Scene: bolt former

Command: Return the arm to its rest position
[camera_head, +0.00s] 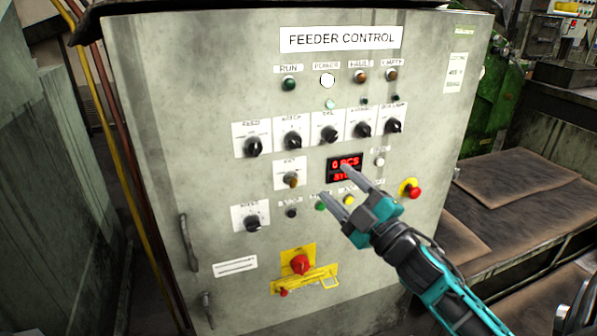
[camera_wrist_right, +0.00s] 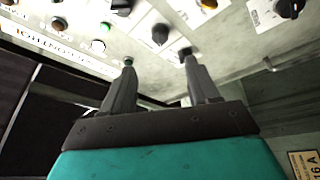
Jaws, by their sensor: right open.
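My right arm (camera_head: 432,275) is teal and black and comes in from the lower right of the head view. My right gripper (camera_head: 333,182) is in front of the lower middle of a grey control cabinet (camera_head: 150,130) labelled FEEDER CONTROL. Its two fingers are apart, with nothing seen between them. In the right wrist view the fingers (camera_wrist_right: 158,75) point at the panel, near a green button (camera_wrist_right: 98,46) and black knobs. I cannot tell whether the fingertips touch the panel. The gripper hides part of the panel's lower right. My left gripper is not in view.
A red display (camera_head: 345,163) reads "0 PCS". A red emergency button (camera_head: 412,188) on yellow is right of the gripper. A red rotary switch (camera_head: 300,263) is below left. Door handles (camera_head: 188,243) stick out at the left. A low bench (camera_head: 515,185) stands at the right.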

